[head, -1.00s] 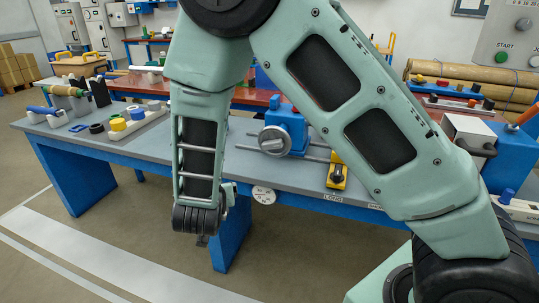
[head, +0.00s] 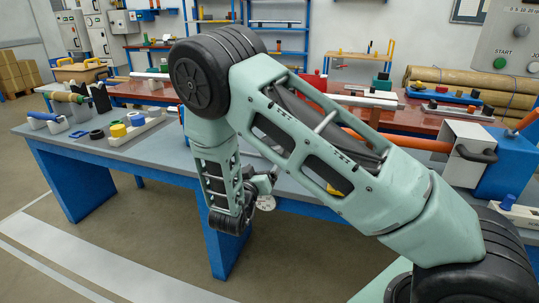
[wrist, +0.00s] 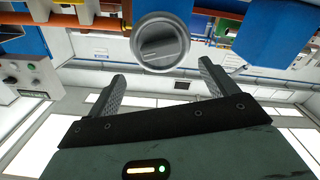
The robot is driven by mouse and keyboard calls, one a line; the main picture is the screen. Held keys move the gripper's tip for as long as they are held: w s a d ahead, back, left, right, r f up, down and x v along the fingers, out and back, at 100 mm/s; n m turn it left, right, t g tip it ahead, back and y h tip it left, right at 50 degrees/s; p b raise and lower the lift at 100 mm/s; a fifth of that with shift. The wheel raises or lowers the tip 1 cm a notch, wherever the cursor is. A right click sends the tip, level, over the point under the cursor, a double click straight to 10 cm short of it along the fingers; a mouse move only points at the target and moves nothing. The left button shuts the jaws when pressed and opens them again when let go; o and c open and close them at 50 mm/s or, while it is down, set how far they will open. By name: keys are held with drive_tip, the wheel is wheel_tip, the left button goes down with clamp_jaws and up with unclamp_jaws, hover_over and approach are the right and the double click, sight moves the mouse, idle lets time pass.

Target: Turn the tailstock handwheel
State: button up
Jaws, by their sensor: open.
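The tailstock handwheel (wrist: 160,42) shows in the wrist view as a round grey dial with a raised bar across its face. It sits at upper centre, in front of a blue body. My gripper (wrist: 161,78) is open and empty, its two dark fingers apart on either side below the wheel in the picture. The wheel appears beyond the fingertips, with no contact visible. In the head view my gripper (head: 264,184) is partly seen near the bench's front edge, and my arm hides the tailstock and handwheel.
The grey bench top (head: 165,160) runs across the head view. A yellow block (head: 338,186) shows partly behind my arm. Floor in front is clear.

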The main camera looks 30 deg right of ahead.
drive_tip(key=x, duration=0.7)
drive_tip(key=shift+w+d+p, duration=0.25)
drive_tip(key=shift+d+p, duration=0.05)
drive_tip(key=shift+p, duration=0.05)
drive_tip(key=c, duration=1)
